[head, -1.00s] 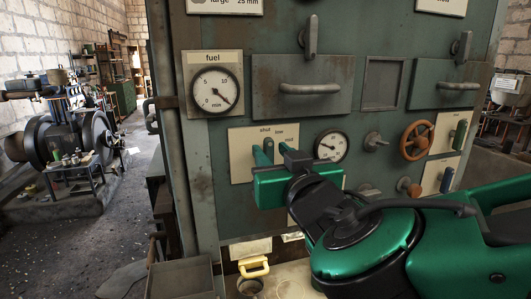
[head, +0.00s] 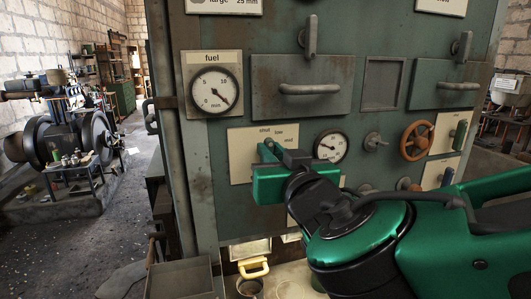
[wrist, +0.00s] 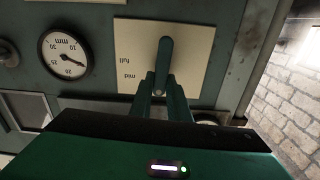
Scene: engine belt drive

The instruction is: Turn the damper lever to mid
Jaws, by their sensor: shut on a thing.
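The damper lever (wrist: 165,60) is a rounded grey-green handle on a cream plate (wrist: 200,45) in the wrist view. The labels "mid" and "full" show upside down to its left. In the wrist view my gripper's fingers (wrist: 160,90) are closed around the lever's near end. The lever is mostly hidden in the head view.
A small dial gauge (head: 331,146) is close to the right of my gripper. A grey knob (head: 375,141) and an orange-brown handwheel (head: 417,141) are farther right. The fuel gauge (head: 213,90) and a drawer handle (head: 310,88) are above.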

